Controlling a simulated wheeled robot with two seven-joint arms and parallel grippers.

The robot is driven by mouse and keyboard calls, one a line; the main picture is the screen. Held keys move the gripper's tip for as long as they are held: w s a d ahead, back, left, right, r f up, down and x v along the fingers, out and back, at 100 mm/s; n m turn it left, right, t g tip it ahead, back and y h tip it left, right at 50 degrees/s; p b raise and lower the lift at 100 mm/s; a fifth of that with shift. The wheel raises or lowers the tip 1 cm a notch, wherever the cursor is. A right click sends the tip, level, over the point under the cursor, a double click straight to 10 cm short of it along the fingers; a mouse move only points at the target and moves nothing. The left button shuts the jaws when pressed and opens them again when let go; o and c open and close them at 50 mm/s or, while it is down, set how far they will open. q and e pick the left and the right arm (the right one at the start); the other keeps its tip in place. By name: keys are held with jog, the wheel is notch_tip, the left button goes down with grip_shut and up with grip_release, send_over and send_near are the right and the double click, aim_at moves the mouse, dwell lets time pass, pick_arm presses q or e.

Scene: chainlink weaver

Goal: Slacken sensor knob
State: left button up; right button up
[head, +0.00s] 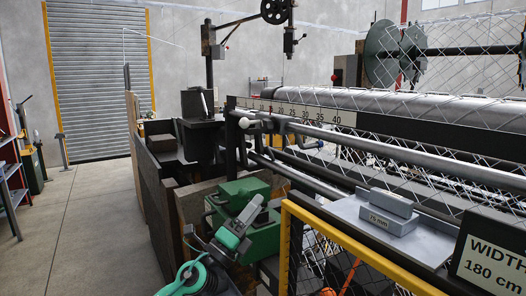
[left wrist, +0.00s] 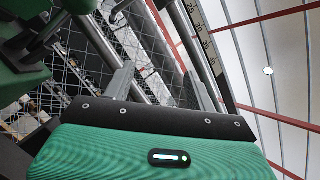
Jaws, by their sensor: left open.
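A small pale round knob (head: 244,122) sits on a dark bracket at the left end of the ruler scale (head: 300,112) on the weaving machine; I cannot tell for sure that it is the sensor knob. My left gripper (head: 251,207), teal with grey fingers, is below the knob and apart from it, in front of a green machine housing (head: 262,238). In the left wrist view my left gripper (left wrist: 160,78) has its two grey fingers spread wide, with nothing seen held between them. No knob can be made out clearly there. My right gripper is not in view.
Long metal rollers (head: 400,140) and chainlink mesh (head: 455,72) run to the right. A yellow-framed guard (head: 350,250) stands in front, with a grey block marked 75 mm (head: 390,222) on a plate beside it. Open floor (head: 90,220) lies to the left.

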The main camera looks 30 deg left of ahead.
pick_arm(q)
notch_tip(320, 180, up, 6)
jog(key=d+m+g+h, duration=0.1)
jog(key=m+g+h, duration=0.3)
jog(key=m+h, duration=0.45)
jog(key=m+g+y, duration=0.3)
jog(key=m+y, duration=0.6)
jog(key=m, duration=0.4)
send_near(261, 127)
jog(key=shift+n, duration=0.25)
jog(key=p+x, duration=0.6)
jog(key=x, duration=0.4)
jog(key=shift+r, duration=0.1)
jog(key=shift+w+d, duration=0.2)
jog(key=shift+w, duration=0.05)
jog(key=c, duration=1)
